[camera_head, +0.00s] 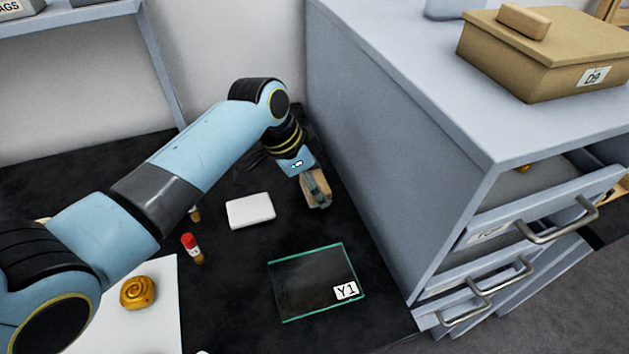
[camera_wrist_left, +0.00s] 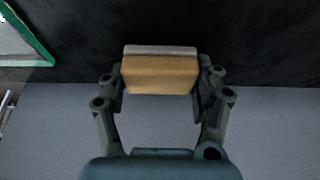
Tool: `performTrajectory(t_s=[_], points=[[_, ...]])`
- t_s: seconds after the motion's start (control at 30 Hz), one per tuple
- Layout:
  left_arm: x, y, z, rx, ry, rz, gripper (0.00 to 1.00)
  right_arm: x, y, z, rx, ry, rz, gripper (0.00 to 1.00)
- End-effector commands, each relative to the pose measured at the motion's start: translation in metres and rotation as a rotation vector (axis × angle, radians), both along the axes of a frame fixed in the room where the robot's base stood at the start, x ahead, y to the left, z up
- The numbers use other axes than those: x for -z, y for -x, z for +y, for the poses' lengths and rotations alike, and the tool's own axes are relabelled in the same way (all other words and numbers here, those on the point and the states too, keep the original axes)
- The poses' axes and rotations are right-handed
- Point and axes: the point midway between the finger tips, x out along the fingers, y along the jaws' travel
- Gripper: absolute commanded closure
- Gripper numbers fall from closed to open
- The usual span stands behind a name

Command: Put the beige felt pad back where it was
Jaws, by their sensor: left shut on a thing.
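My left gripper (camera_head: 316,188) is over the dark bench top, close to the side of the grey cabinet. In the left wrist view, my left gripper (camera_wrist_left: 160,88) has its two fingers shut on the sides of a beige block with a thin pale grey layer, which appears to be the beige felt pad (camera_wrist_left: 160,74). My right gripper is not in view.
A glass plate marked Y1 (camera_head: 310,285) lies in front. A white block (camera_head: 250,211), a red-capped vial (camera_head: 191,247) and a coiled golden piece (camera_head: 138,292) on a white sheet are left. A tan box marked D9 (camera_head: 545,60) with a tan block (camera_head: 523,20) stands on the cabinet (camera_head: 400,60). A drawer (camera_head: 550,210) is open.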

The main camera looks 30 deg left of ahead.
Motion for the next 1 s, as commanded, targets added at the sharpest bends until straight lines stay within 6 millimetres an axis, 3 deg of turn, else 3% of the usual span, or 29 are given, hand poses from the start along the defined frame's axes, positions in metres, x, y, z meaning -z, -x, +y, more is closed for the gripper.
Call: performTrajectory(t_s=[0.13, 0.17, 0.33, 0.7, 1.0], points=[[0.004, 0.000, 0.000, 0.000, 0.000, 0.000, 0.60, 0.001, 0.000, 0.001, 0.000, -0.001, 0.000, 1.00], [0.003, 0.000, 0.000, 0.000, 0.000, 0.000, 0.30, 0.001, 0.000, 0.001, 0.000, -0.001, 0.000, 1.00], [0.003, 0.000, 0.000, 0.000, 0.000, 0.000, 0.09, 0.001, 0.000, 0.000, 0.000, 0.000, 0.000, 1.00], [-0.005, 0.001, 0.002, 0.001, -0.001, -0.001, 0.09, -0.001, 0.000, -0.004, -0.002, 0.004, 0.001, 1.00], [-0.063, 0.019, 0.018, 0.002, -0.004, -0.005, 0.09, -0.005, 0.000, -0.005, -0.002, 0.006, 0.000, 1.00]])
